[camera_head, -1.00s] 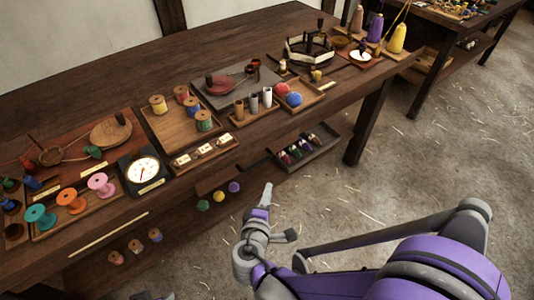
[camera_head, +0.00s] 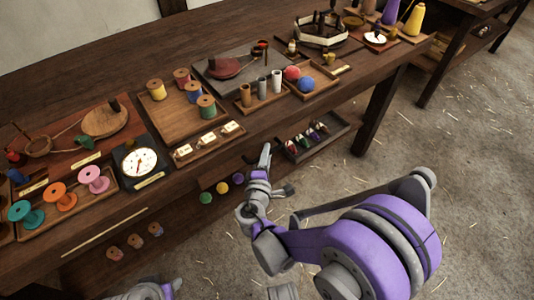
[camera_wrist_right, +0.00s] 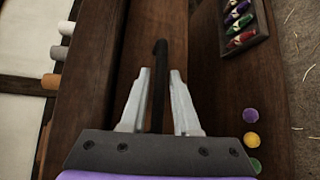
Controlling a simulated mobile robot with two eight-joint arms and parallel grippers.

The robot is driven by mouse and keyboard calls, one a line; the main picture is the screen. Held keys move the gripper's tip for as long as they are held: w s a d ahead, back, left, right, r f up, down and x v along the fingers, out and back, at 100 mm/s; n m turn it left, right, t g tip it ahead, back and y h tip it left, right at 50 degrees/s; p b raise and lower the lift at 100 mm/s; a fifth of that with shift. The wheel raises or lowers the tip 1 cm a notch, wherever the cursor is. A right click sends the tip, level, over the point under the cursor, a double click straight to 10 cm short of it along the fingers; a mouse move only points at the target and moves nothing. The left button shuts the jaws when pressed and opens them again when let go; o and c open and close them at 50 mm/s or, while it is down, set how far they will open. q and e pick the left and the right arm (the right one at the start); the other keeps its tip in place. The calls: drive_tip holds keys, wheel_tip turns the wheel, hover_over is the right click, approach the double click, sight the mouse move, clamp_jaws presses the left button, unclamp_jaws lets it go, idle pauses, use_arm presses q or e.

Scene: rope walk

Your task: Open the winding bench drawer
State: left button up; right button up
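The winding bench (camera_head: 75,105) is a long dark wooden table crossing the head view. My right gripper (camera_head: 266,152) is at its front edge, below the small tray of labelled cards. In the right wrist view, a dark upright bar (camera_wrist_right: 160,85), which looks like the drawer handle, stands between the fingers of my right gripper (camera_wrist_right: 160,74). The fingers are apart, one on each side of the bar, with narrow gaps. The drawer front looks flush with the bench, though its outline is hard to make out. Only a grey and purple piece of my left arm shows at the bottom edge.
An open tray of small bobbins (camera_head: 313,138) sits low under the bench, right of my right gripper. Several coloured balls (camera_head: 222,187) lie below the bench top, close to the wrist. Spools, a dial scale (camera_head: 139,161) and trays crowd the top. The straw-strewn floor at right is clear.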

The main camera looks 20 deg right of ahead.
drive_tip(key=shift+w+d, duration=0.15)
drive_tip(key=shift+w, duration=0.15)
clamp_jaws()
idle(1.3)
